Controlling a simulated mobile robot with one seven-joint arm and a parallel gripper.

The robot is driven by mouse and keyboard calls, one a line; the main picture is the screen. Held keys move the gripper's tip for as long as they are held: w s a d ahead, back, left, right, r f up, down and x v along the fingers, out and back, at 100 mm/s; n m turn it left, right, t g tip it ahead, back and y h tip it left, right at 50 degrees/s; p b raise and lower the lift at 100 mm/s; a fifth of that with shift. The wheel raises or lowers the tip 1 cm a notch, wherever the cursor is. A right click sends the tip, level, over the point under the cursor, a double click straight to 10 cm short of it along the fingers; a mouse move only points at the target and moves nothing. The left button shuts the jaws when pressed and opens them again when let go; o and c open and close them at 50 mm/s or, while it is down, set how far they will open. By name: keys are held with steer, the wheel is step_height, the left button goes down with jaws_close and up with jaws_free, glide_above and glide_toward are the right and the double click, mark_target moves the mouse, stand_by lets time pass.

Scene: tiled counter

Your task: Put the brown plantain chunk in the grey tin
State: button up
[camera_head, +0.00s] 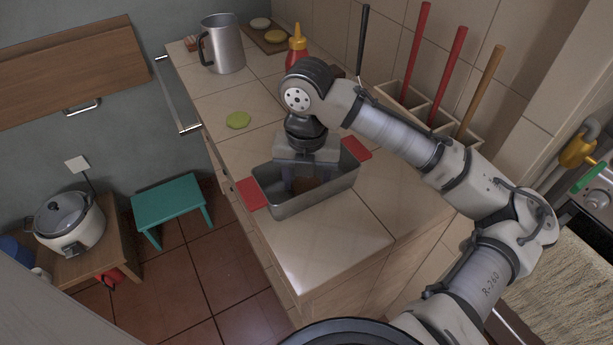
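The grey tin (322,196) is a rectangular loaf pan on the counter, with a red patch at each end. My gripper (305,183) points down into the tin, its fingers below the rim line and partly hidden by the front wall. A brown patch (306,184), which looks like the plantain chunk, shows low between the fingers. I cannot tell whether the fingers grip it or whether it rests on the tin's floor.
A green round slice (238,120) lies on the counter behind the tin. A metal pitcher (224,45), a red bottle (297,50) and a board with round pieces (268,36) stand farther back. A divided holder with upright handles (428,108) is at the right wall. The front counter is clear.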

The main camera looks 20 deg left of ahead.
mark_target(306, 186)
steer(key=shift+o, duration=0.8)
steer(key=shift+r, duration=0.3)
step_height(306, 186, up, 12)
steer(key=shift+f, duration=0.15)
